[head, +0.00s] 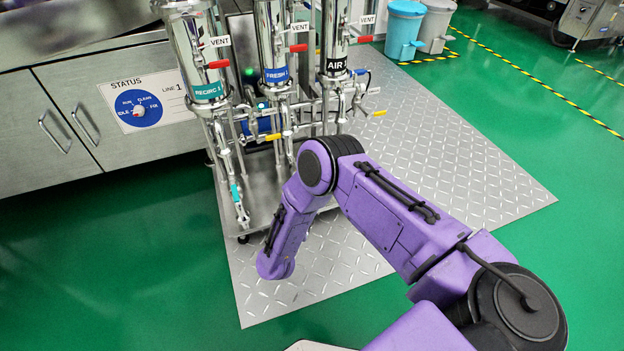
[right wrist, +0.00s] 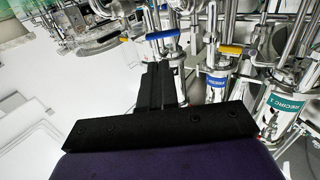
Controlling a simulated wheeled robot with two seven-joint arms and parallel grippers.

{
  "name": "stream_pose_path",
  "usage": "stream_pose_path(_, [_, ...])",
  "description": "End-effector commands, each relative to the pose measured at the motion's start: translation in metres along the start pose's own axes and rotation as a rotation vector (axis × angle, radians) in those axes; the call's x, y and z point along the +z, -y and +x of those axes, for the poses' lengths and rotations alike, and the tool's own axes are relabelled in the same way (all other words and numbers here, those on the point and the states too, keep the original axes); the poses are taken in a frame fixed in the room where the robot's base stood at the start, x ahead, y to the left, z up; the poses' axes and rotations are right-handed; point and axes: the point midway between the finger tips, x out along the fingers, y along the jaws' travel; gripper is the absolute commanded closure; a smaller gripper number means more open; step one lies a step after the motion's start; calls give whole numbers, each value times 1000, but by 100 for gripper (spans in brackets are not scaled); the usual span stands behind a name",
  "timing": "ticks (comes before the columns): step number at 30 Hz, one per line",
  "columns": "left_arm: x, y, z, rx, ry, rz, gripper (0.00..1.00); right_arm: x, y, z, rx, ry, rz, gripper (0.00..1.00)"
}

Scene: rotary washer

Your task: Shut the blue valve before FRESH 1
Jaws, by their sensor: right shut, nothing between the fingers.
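A blue valve handle (right wrist: 162,35) shows in the right wrist view on steel pipework, lying roughly crosswise. The FRESH 1 column has a blue label (head: 277,76) in the head view; the same label (right wrist: 216,82) shows in the right wrist view, right of the blue handle. My right gripper (right wrist: 158,68) is shut and empty, its fingers pointing toward the blue handle; whether they touch it I cannot tell. My left gripper is out of view.
A yellow handle (right wrist: 231,50) sits close to the right of the blue one. The RECIRC 1 column (head: 208,90) and AIR column (head: 337,66) flank FRESH 1, with red vent handles above. The status panel (head: 146,102) is at left. The tread-plate floor (head: 455,160) is clear at right.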

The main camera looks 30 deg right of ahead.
Motion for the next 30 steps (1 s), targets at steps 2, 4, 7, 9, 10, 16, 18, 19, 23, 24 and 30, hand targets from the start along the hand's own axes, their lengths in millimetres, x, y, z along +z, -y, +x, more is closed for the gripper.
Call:
stream_pose_path(2, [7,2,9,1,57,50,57,5,-1,19,5,-1,2,100])
stream_pose_path(4, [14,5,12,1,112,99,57,5,0,34,3,0,3,100])
stream_pose_path(7, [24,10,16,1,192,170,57,6,-1,56,3,-1,2,100])
stream_pose_path(9, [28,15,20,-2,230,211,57,6,0,72,2,0,3,100])
stream_pose_path(10, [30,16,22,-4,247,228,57,5,0,78,2,-1,4,100])
stream_pose_path(16, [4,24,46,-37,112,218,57,4,1,103,-1,0,2,100])
stream_pose_path(18, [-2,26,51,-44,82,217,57,3,1,108,-4,0,1,100])
stream_pose_path(19, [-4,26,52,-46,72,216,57,2,1,110,-3,0,0,100])
stream_pose_path(23, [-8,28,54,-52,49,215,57,1,1,114,-4,0,0,100])
stream_pose_path(24, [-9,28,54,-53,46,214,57,0,1,115,-4,0,0,100])
stream_pose_path(30, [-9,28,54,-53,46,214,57,0,1,114,-5,0,0,100])
